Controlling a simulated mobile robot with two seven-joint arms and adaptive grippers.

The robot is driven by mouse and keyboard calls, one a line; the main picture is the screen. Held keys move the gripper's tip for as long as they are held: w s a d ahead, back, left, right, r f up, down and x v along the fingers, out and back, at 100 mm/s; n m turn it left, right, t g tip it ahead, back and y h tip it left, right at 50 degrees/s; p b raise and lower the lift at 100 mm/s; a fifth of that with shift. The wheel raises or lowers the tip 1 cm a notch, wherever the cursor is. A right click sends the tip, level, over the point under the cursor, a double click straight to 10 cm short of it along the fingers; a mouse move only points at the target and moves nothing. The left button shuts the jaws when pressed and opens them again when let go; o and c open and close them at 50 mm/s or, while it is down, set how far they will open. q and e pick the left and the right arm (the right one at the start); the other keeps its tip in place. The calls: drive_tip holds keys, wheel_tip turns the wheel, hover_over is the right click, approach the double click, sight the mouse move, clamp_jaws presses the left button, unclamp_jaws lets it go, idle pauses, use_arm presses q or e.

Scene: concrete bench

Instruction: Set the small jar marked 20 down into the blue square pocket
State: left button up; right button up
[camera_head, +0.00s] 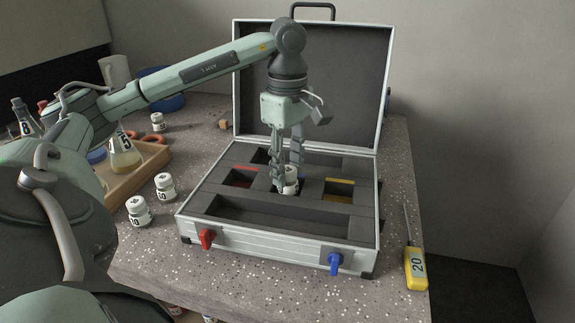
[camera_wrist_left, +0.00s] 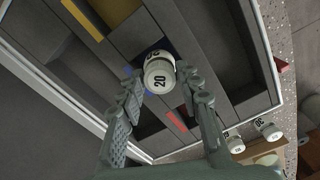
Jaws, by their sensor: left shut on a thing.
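The small white jar marked 20 (camera_wrist_left: 159,75) is between the fingers of my left gripper (camera_wrist_left: 166,92), which is shut on it. In the head view, the gripper (camera_head: 284,182) points down over the middle of the open case, with the jar (camera_head: 292,182) partly hidden by a finger. The blue pocket (camera_wrist_left: 128,71) shows only as slivers of blue around the jar in the wrist view; the jar and fingers cover most of it. The jar is at the pocket's mouth; I cannot tell how deep it sits. My right gripper is not in view.
The case (camera_head: 270,238) has a red pocket (camera_head: 242,178) left of the gripper and a yellow pocket (camera_head: 339,190) right of it. Its raised lid (camera_head: 315,85) stands behind.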

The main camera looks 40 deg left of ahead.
sight(288, 169)
use_arm(q)
drive_tip(key=shift+f, duration=0.15)
idle(0.3)
drive_tip(key=shift+f+b, duration=0.35)
drive_tip(key=shift+b, duration=0.05)
drive_tip(key=o, duration=1.8)
drive_tip(key=shift+r, duration=0.15)
wheel_tip(288, 169, up, 6)
drive_tip(key=p, duration=0.5)
drive_tip(key=shift+r+p, duration=0.45)
drive_tip(key=shift+r, duration=0.95)
